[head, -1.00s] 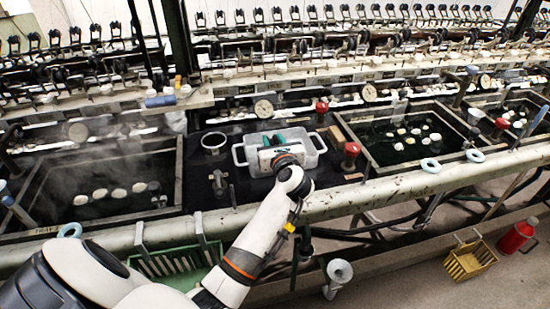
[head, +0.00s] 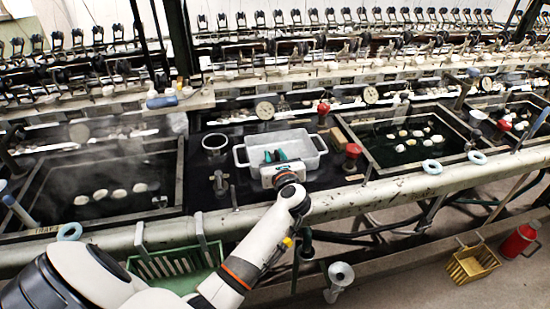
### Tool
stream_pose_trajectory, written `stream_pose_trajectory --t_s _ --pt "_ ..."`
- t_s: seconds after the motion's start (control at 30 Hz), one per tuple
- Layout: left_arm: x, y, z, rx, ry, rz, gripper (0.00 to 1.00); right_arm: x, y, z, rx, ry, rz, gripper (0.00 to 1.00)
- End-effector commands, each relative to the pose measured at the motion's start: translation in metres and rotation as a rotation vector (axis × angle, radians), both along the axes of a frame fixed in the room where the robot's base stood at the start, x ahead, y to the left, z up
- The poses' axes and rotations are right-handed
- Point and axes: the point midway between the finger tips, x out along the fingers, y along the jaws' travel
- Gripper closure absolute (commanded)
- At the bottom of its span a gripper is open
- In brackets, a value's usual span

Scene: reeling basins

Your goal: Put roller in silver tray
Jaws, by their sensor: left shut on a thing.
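The silver tray (head: 303,146), a pale grey open box with a handle at each end, sits on the dark deck between two basins. My left gripper (head: 275,157) reaches over the tray's near side, its teal fingers pointing into the tray. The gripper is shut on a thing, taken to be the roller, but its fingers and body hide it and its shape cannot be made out. Whether the held thing touches the tray floor cannot be told. My right gripper is not in view.
A metal cup (head: 215,145) stands left of the tray, and a red-topped knob (head: 352,152) and a brown block (head: 337,137) stand right. Water basins with white cocoons (head: 113,193) lie on both sides. A pipe rail (head: 350,200) runs along the front.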

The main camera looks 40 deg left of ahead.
Motion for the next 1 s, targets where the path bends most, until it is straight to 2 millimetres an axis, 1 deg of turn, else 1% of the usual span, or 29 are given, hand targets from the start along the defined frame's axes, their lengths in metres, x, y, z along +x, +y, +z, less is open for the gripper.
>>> stream_pose_trajectory --t_s 0.03,0.17,0.2,0.27,0.3,0.33,0.67,0.83,0.87,1.0 --pt "-0.001 -0.001 -0.010 -0.008 0.012 0.000 1.00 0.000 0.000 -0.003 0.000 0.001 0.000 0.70" --pt "-0.002 -0.001 -0.013 -0.010 0.016 0.000 1.00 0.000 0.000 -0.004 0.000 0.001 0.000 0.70" --pt "-0.002 -0.001 -0.014 -0.011 0.019 0.001 0.69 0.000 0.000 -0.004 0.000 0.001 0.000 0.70" --pt "-0.002 -0.002 -0.015 -0.013 0.020 0.001 0.59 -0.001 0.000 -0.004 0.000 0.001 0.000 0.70" --pt "-0.003 -0.002 -0.016 -0.014 0.022 0.001 0.52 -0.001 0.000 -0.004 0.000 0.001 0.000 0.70" --pt "-0.003 -0.002 -0.016 -0.014 0.022 0.001 0.48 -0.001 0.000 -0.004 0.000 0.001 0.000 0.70" --pt "-0.003 -0.001 -0.015 -0.016 0.022 0.004 0.48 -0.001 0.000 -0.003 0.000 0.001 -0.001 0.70" --pt "-0.003 -0.001 0.002 -0.013 0.021 0.004 0.48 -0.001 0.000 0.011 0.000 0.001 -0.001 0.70" --pt "-0.008 -0.008 -0.004 -0.018 0.021 0.002 0.48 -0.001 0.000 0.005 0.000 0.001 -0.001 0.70" --pt "-0.028 -0.033 0.001 -0.019 0.018 0.000 0.48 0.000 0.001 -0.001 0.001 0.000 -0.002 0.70"
